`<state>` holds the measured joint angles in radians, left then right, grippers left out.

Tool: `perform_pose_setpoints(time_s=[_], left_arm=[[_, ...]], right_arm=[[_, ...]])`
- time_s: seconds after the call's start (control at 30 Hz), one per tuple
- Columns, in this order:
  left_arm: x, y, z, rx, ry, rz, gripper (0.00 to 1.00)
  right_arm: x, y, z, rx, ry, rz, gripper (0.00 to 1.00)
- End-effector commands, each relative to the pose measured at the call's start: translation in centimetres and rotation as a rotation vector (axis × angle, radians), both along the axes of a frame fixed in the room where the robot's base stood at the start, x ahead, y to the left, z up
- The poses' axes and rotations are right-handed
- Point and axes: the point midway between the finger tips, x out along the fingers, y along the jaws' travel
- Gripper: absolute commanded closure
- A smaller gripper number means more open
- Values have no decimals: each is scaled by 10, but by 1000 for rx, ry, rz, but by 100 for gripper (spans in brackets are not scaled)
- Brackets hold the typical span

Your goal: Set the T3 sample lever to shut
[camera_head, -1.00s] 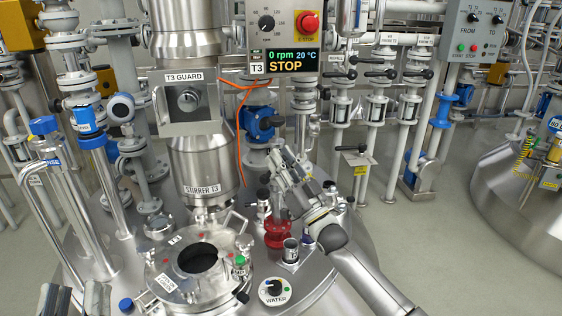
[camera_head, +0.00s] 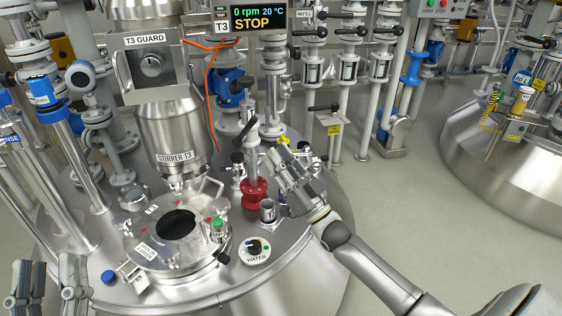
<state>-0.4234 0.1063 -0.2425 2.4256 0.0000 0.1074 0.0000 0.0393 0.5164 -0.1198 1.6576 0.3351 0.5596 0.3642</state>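My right gripper (camera_head: 275,164) is over the right part of the T3 vessel lid, with its fingers pointing up and left. It covers part of the fittings there, and I cannot tell how far its fingers are apart. Just left of it is a red flanged fitting (camera_head: 255,194) with a grey stem and a dark handle (camera_head: 246,129) above. I can read no sample label, so I cannot tell for sure which handle is the T3 sample lever or its setting. My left gripper (camera_head: 48,280) is at the bottom left, its two fingers apart with nothing between them.
The round T3 manway (camera_head: 140,262) and the WATER knob (camera_head: 255,249) are on the lid. The T3 display (camera_head: 250,20) reads 0 rpm, 20 °C, STOP. A small box with a black lever (camera_head: 322,108) and yellow tag stands behind. Grey floor (camera_head: 430,190) is clear at right.

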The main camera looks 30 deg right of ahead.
Motion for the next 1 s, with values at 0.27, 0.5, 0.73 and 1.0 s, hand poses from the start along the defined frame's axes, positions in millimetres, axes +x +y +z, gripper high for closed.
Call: perform_pose_setpoints(time_s=[0.27,0.5,0.73,1.0], left_arm=[[0,0,0,0,0,0,60],[0,0,0,0,1,0,60],[-13,15,-11,17,67,51,60],[-68,56,-32,38,200,179,60]], right_arm=[[-8,-2,-5,-1,-1,0,77],[-7,0,-6,-4,2,1,88],[-11,83,-22,-142,74,22,100],[-50,212,-26,-455,164,-57,100]])
